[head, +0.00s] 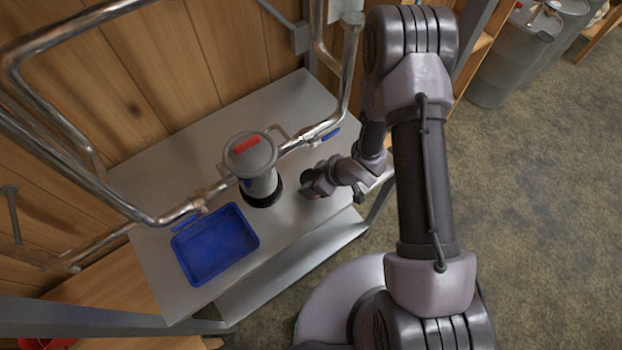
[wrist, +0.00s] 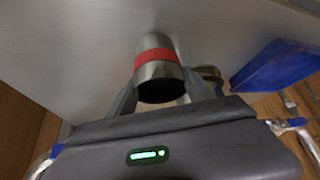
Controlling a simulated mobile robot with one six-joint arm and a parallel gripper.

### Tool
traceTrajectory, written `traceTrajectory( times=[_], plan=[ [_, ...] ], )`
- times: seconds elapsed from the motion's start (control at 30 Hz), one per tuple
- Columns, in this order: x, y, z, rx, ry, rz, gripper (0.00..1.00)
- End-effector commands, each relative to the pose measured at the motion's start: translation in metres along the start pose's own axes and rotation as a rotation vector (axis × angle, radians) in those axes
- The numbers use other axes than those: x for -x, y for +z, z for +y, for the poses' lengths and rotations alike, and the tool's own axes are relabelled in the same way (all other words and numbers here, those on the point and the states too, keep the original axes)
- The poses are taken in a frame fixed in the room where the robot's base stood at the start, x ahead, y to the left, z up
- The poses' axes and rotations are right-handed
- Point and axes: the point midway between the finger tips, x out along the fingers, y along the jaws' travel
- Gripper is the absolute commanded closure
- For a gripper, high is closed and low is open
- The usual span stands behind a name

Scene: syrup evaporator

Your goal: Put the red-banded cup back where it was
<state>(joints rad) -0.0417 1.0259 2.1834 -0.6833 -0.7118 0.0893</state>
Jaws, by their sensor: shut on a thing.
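The red-banded cup (wrist: 155,55) is a grey metal cup with one red band, seen in the wrist view with its dark open end toward the camera. My gripper (wrist: 160,92) is shut on it, with one finger on each side. In the head view my gripper (head: 318,186) is low over the front right of the grey table (head: 150,180), to the right of the metal canister. The cup is not clearly visible there. I cannot tell whether it touches the table.
A metal canister (head: 255,160) with a red mark and black base stands mid-table, pipes (head: 310,137) running to both sides. A blue tray (head: 215,245) lies to its left and also shows in the wrist view (wrist: 275,68). Bare tabletop lies behind the canister.

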Motion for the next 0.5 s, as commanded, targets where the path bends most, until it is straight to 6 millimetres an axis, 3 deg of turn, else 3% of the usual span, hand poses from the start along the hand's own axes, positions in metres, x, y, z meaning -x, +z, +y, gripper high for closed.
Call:
traceTrajectory(
  times=[0.07, 0.1, 0.2, 0.5],
  plan=[
    [-0.0032, 0.0020, 0.0000, 0.000, 0.000, 0.000, 0.91],
    [-0.0035, 0.0022, 0.0000, 0.000, 0.000, 0.000, 0.38],
    [-0.0026, 0.0016, 0.0000, 0.000, 0.000, 0.000, 0.19],
    [-0.0014, 0.0008, 0.0000, 0.000, 0.000, 0.000, 0.19]
  ],
)
